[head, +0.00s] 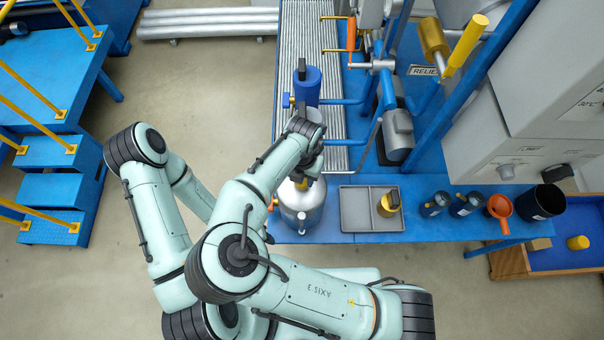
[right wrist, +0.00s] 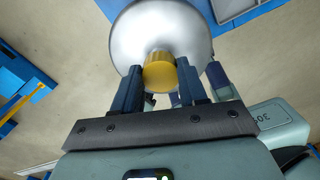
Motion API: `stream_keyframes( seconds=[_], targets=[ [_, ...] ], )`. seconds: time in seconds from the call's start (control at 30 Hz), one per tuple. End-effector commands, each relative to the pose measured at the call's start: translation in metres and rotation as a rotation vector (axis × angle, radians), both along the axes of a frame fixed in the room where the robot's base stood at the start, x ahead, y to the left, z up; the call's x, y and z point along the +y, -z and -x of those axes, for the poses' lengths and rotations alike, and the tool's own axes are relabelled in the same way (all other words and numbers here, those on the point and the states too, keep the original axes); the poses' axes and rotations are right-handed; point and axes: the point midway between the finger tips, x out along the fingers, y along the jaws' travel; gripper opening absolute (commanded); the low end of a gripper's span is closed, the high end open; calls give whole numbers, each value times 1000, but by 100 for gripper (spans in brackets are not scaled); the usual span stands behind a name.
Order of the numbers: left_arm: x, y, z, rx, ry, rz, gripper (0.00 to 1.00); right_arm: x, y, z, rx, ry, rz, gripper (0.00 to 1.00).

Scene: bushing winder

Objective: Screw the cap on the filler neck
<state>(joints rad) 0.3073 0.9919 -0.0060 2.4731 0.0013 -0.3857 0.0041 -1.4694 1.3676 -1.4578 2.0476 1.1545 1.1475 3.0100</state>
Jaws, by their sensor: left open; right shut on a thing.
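A silver vessel (head: 302,212) with a rounded top stands at the front left of the blue bench. In the right wrist view its dome (right wrist: 150,25) fills the top. A yellow cap (right wrist: 159,76) sits between the fingers of my right gripper (right wrist: 158,88), which is shut on it, right against the dome. The filler neck is hidden behind the cap, so I cannot see the thread. In the head view my right wrist covers the cap and most of the vessel's top. My left gripper is open and empty beside the vessel, largely covered by the right arm.
A grey divided tray (head: 361,222) holds a yellow and dark part (head: 389,204) in its right compartment. Dark cups and an orange funnel (head: 499,208) stand further right. A blue cylinder (head: 307,86) stands behind the vessel. Blue steps (head: 50,190) are at the left, with open floor between.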

Motion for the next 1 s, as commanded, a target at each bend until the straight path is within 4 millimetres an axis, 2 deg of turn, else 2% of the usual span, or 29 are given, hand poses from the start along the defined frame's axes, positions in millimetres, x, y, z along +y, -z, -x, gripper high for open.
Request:
stream_keyframes(
  seconds=[0.2, 0.23, 0.3, 0.67, 0.83, 1.0],
  targets=[
    [0, 0, -1, -1, 0, 0, 43, 2, -2, -2, -6, 2, -6, 0],
    [0, 0, -1, -1, 0, 0, 43, 2, -2, -2, -6, 2, -6, 52],
    [0, 0, -1, -1, 0, 0, 43, 2, -2, -1, -5, 2, -6, 72],
    [0, 0, 0, 0, 0, 0, 43, 0, -4, 0, -2, 2, -2, 72],
    [0, 0, 0, 0, 0, 0, 43, 1, -28, 0, -5, 1, 0, 72],
    [0, 0, 1, 1, 0, 0, 43, 1, -67, -1, -6, 1, -1, 72]
  ],
)
